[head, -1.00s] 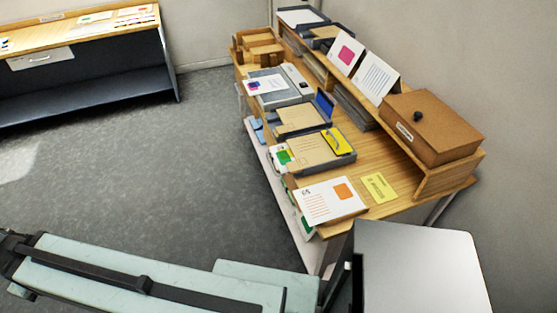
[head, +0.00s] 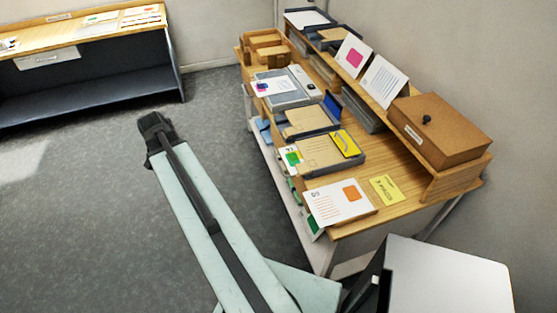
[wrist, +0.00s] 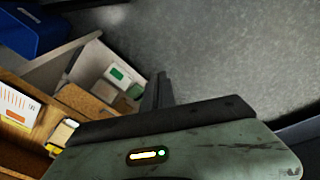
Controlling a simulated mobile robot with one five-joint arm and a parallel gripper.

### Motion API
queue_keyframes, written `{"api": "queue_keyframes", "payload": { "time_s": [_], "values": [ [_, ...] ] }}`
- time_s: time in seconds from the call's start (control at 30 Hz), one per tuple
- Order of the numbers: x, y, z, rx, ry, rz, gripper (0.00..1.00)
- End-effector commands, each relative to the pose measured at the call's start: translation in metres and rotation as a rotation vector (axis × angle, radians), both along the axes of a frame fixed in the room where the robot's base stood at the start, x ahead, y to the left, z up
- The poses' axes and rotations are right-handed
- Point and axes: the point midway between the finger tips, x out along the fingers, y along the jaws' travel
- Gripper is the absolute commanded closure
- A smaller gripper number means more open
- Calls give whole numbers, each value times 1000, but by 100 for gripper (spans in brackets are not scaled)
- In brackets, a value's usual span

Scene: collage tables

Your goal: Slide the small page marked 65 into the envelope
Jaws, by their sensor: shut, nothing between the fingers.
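A white page with an orange square (head: 340,202) lies at the near end of the wooden desk. The small mark in its corner looks like 65 but is hard to read. Two brown, envelope-like pieces lie behind it on the desk: one in a dark tray (head: 306,122), one beside a yellow piece (head: 322,153). I cannot tell which is the envelope. My gripper (head: 155,128) is over the floor, left of the desk and apart from it. In the wrist view its dark fingers (wrist: 157,92) are together and hold nothing.
A brown box with a knob (head: 440,128) stands on the raised shelf at right. A yellow note (head: 386,188) lies beside the white page. A second table (head: 90,35) stands at the back left. The grey floor (head: 80,180) between them is clear.

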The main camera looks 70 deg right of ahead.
Motion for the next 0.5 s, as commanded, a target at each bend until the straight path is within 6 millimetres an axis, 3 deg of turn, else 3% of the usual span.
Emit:
{"api": "queue_keyframes", "payload": {
  "time_s": [0.03, 0.1, 0.2, 0.33, 0.5],
  "values": [
    [-33, -47, 6, -27, -5, -195, 100],
    [-79, -97, 10, -70, -14, -446, 100],
    [-139, -146, 14, -124, -23, -734, 100],
    [-190, -179, 18, -169, -30, -959, 100],
    [-207, -188, 18, -188, -34, -1041, 100]
  ]
}}
